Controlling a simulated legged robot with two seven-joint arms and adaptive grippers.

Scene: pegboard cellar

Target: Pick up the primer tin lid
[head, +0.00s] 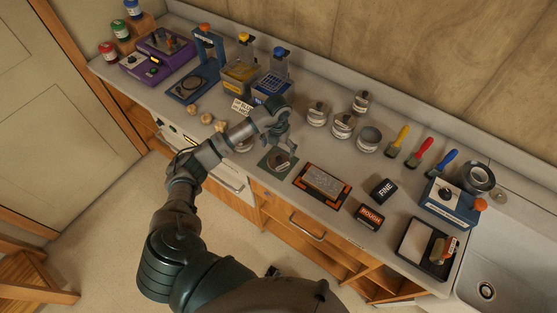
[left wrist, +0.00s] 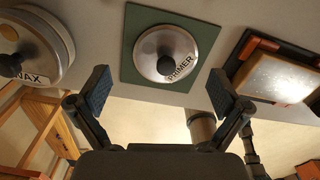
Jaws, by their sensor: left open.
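The primer tin lid (left wrist: 160,48) is a round silver lid with a black knob and a PRIMER label. It lies on a green square mat (left wrist: 133,22) on the counter. In the head view the lid (head: 281,163) is small and partly hidden by my gripper. My left gripper (head: 282,140) is open and empty, pointing down close above the mat. In the left wrist view its two fingers (left wrist: 157,92) are spread wide, and the lid shows between and beyond them, not touched. My right gripper is not in view.
A WAX tin (left wrist: 28,45) stands left of the mat, and a framed plate (head: 323,184) lies to its right. Several lidded tins (head: 343,124) stand behind. FINE (head: 383,191) and ROUGH (head: 370,217) blocks lie farther right. A sink (head: 500,280) is at the right end.

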